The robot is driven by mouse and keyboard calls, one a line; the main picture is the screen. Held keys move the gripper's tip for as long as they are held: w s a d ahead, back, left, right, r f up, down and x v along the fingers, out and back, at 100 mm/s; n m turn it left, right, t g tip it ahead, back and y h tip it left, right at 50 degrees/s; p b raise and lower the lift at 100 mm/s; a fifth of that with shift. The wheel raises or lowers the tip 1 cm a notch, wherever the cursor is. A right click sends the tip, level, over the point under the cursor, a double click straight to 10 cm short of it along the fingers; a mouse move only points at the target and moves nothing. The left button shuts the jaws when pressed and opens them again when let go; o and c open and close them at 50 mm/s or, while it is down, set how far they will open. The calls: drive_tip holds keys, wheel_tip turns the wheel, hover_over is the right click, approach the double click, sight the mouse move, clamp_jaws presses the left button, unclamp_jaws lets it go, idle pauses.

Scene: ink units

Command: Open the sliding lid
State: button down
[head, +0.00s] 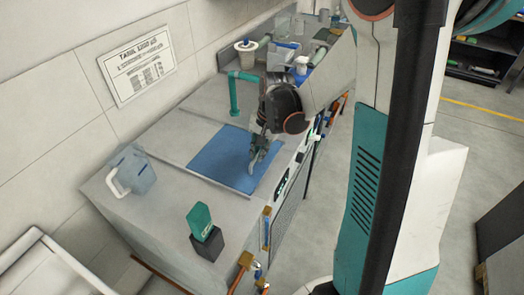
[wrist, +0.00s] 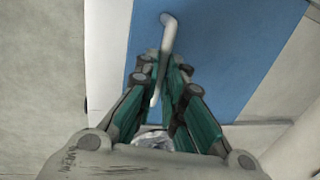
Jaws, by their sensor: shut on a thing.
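A flat blue panel, which looks like the sliding lid (head: 213,160), lies in the top of the grey unit. It also fills the upper middle of the wrist view (wrist: 235,60). A slim pale handle (wrist: 169,36) stands on the blue panel, and it also shows in the head view (head: 254,164). My gripper (wrist: 164,75) is above the panel with its teal-padded fingers closed around the handle. The handle's lower part runs between the fingers. The palm and part of the fingers hide some of the handle and panel.
A clear jug (head: 143,178) stands at the left end of the unit's top. A teal pipe (head: 234,95) rises behind the panel. Bottles and containers crowd the far end.

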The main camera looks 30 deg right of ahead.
hover_over(217, 147)
idle(0.4)
drive_tip(key=c, duration=1.7)
unclamp_jaws()
drive_tip(key=r, duration=0.4)
drive_tip(key=s+d+r, duration=0.1)
drive_tip(key=r, duration=0.3)
drive_tip(key=s+r, duration=0.1)
drive_tip(key=r, duration=0.2)
drive_tip(key=shift+d+r, duration=0.15)
drive_tip(key=shift+r, duration=0.25)
